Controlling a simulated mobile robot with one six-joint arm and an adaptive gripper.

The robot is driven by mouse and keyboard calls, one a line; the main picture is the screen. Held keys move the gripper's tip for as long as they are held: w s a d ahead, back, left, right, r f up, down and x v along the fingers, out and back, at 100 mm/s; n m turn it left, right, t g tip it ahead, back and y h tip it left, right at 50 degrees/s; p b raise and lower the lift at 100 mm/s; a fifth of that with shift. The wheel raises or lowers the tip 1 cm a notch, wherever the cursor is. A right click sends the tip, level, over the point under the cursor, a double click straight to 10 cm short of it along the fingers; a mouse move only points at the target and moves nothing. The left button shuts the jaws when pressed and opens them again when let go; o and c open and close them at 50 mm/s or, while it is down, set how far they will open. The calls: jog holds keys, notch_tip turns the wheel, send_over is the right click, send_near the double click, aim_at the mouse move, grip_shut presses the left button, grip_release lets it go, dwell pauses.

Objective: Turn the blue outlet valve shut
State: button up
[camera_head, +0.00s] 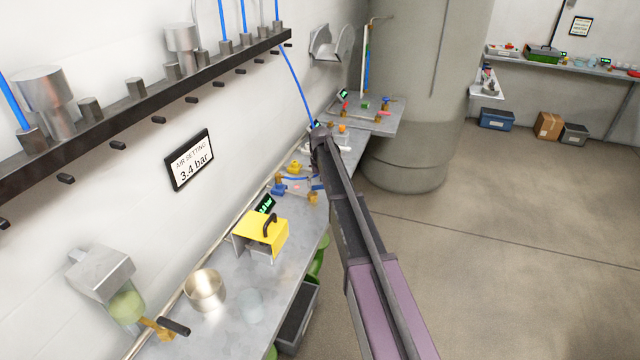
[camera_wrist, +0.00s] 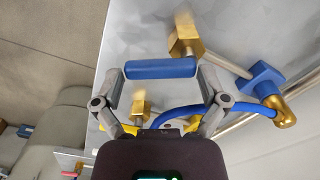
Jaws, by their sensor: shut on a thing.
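In the wrist view, my gripper (camera_wrist: 160,74) has one fingertip at each end of a blue bar-shaped handle (camera_wrist: 160,68) and is shut on it. A brass hex fitting (camera_wrist: 186,42) sits just beyond the handle, with a metal pipe running right from it to a blue block (camera_wrist: 265,80) with a brass end. How the handle joins its valve is hidden. In the head view, blue and brass fittings (camera_head: 280,189) show on the bench beside my dark arm. My fingers cannot be made out there.
A blue hose (camera_wrist: 185,113) curves behind my right finger. Yellow parts and another brass piece (camera_wrist: 140,110) lie close behind the fingers. In the head view, a yellow cover (camera_head: 258,232) with a black handle and a metal cup (camera_head: 205,290) stand nearer on the bench.

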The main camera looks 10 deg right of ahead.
jog(key=m, duration=0.2)
jog(key=s+m, duration=0.1)
jog(key=m, duration=0.2)
jog(key=shift+s+a+m, duration=0.15)
jog(key=shift+s+m, duration=0.1)
jog(key=shift+m, duration=0.15)
jog(key=o, duration=0.8)
jog(key=shift+c, duration=0.2)
jog(key=shift+w, duration=0.1)
jog(key=shift+w+n, duration=0.3)
jog(key=shift+n, duration=0.9)
jog(key=shift+w+n, duration=0.25)
jog(key=shift+n, duration=0.95)
jog(key=n, duration=0.2)
jog(key=w+n, duration=0.1)
jog(key=n, duration=0.2)
jog(key=shift+w+n, duration=0.2)
jog(key=shift+n, duration=0.1)
notch_tip(320, 180, up, 14)
jog(key=p, duration=1.4)
jog(key=s+f+m+b, duration=0.1)
jog(key=s+f+b, duration=1)
jog(key=s, duration=0.4)
jog(key=s+a+f+m+b, duration=0.1)
jog(key=s+f+m+b, duration=0.1)
jog(key=s+f+b, duration=1)
jog(key=s, duration=0.4)
jog(key=shift+s+f, duration=0.2)
jog(key=shift+f, duration=0.05)
